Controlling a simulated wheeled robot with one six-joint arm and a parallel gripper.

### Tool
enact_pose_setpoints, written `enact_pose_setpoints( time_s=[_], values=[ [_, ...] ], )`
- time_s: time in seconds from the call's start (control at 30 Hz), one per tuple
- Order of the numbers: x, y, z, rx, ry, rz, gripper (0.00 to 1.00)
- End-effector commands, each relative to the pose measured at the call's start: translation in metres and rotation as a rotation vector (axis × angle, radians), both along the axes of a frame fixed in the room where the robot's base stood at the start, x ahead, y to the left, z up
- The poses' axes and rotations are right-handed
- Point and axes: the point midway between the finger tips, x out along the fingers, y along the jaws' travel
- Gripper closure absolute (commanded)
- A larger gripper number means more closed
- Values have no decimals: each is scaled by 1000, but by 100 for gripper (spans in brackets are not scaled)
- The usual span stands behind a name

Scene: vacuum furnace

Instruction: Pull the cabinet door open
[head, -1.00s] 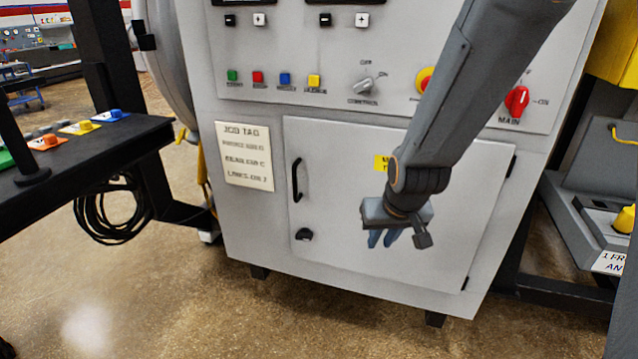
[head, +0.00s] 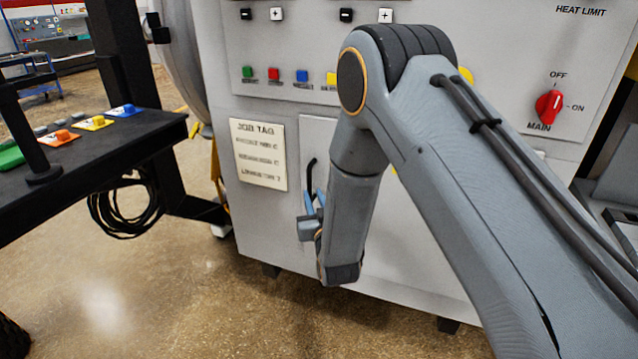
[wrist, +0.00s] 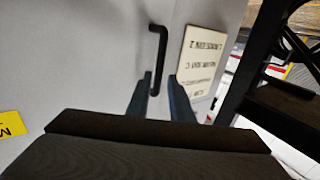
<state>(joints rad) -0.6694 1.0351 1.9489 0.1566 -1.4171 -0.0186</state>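The cabinet door (head: 420,255) is a light grey panel low on the furnace housing, and it looks shut. Its black bar handle (head: 311,176) is on the door's left side, partly hidden by my arm in the head view. My gripper (head: 314,203) is in front of the handle's lower part. In the wrist view the handle (wrist: 158,58) lies ahead, with its lower end between the two fingertips of my gripper (wrist: 160,88). The fingers are spread apart, with gaps on both sides of the handle. The black latch knob below the handle is hidden by my arm.
A job tag (head: 258,155) is on the housing left of the door. A control panel with buttons and a red main switch (head: 548,106) is above. A black table (head: 100,150) stands at the left, with a coiled cable (head: 122,212) below. The floor before the door is clear.

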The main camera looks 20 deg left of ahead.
Motion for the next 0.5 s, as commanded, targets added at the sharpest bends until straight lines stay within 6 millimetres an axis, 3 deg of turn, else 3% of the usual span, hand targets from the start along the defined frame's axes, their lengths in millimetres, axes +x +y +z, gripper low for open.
enact_pose_setpoints(
  time_s=[0.5],
  values=[
    [60,31,1,0,1,-3,80]
  ],
)
